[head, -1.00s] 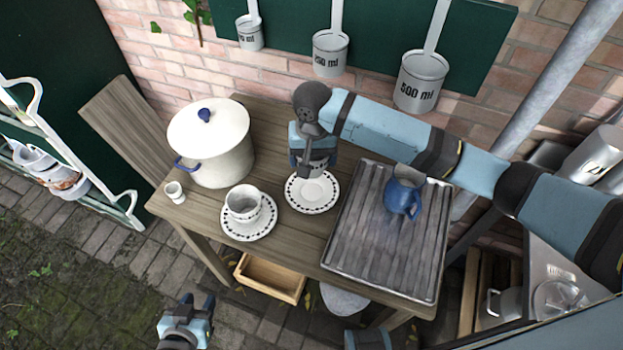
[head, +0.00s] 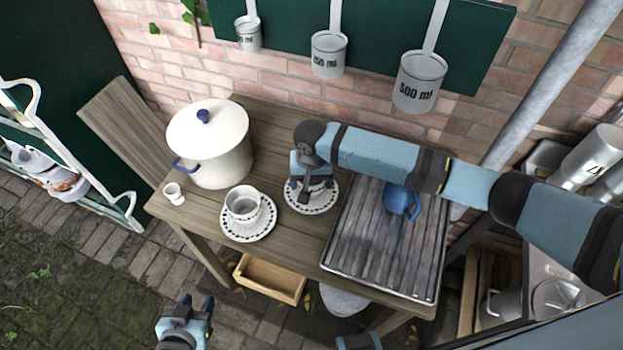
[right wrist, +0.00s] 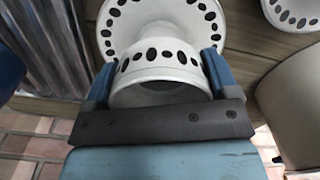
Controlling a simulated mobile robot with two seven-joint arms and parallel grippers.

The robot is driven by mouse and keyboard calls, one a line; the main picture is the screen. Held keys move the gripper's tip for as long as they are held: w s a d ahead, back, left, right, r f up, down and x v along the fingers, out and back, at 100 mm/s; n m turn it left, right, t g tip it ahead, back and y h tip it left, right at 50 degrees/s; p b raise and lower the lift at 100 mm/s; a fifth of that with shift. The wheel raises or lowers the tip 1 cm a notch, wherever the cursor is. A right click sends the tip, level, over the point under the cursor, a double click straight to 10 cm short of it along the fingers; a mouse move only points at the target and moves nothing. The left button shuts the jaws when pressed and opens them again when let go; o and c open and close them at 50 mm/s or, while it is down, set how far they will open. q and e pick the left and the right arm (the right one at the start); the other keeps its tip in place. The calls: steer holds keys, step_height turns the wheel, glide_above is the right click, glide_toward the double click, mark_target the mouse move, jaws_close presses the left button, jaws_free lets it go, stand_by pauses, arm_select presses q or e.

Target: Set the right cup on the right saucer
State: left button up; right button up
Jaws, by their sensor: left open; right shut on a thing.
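The right cup (right wrist: 160,70), white with a band of black dots, is between the fingers of my right gripper (head: 311,188), which is shut on it. In the head view the gripper mostly hides the cup. The right saucer (head: 305,209), white with a dotted rim, lies on the table directly under the gripper. In the right wrist view the saucer (right wrist: 206,14) shows beyond the cup. The cup is over the saucer or on it; I cannot tell whether they touch. My left gripper (head: 189,308) is open and empty, low in front of the table.
Another cup (head: 242,205) stands on its saucer (head: 250,235) to the left. A white lidded pot (head: 222,160) and a small white cup (head: 174,193) are further left. A ribbed metal tray (head: 375,245) with a blue jug (head: 399,201) is close on the right.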

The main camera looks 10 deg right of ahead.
steer(key=o, duration=0.9)
steer(key=shift+f, duration=0.1)
steer(key=shift+c, duration=0.2)
step_height(320, 180, up, 12)
steer(key=shift+r, duration=0.2)
